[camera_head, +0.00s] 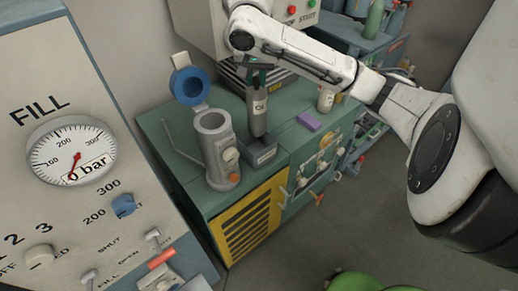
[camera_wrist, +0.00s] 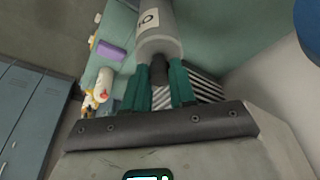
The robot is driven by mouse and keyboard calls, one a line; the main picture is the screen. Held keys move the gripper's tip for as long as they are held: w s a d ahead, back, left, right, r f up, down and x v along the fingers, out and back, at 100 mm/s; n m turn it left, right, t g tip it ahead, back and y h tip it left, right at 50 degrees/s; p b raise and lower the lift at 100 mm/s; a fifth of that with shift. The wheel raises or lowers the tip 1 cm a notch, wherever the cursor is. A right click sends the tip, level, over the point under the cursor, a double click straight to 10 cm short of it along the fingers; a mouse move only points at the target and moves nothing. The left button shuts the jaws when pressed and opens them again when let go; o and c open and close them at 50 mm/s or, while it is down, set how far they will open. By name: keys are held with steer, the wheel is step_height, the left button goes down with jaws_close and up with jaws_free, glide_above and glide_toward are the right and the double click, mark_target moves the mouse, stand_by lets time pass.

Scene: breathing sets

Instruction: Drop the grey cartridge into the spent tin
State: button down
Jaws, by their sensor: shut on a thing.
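My gripper (camera_head: 258,74) is shut on the dark neck of a grey cylinder (camera_head: 258,112) with a white label. The cylinder hangs upright under the fingers, above the green bench. In the wrist view the cylinder (camera_wrist: 160,32) extends away from the green fingers (camera_wrist: 160,82). Its lower end meets a dark grey block (camera_head: 262,155) in the head view; I cannot tell whether it is in it or just above. No separate grey cartridge is clearly seen. I cannot identify a spent tin for certain.
A grey canister (camera_head: 214,150) with an open blue lid (camera_head: 189,86) stands left of the cylinder. A purple block (camera_head: 309,121) and a cream jar (camera_head: 325,98) are to the right on the bench (camera_head: 291,138). The FILL gauge panel (camera_head: 75,150) is at the left.

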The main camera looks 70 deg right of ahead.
mark_target(256, 87)
step_height(256, 87, down, 5)
steer(key=b, duration=0.4)
steer(key=shift+r, duration=0.1)
steer(key=c, duration=0.8)
jaws_free()
steer(key=shift+c, duration=0.2)
steer(key=p+v, duration=0.1)
steer(key=v, duration=0.9)
steer(key=shift+r, duration=0.4)
steer(key=shift+s+a, duration=0.1)
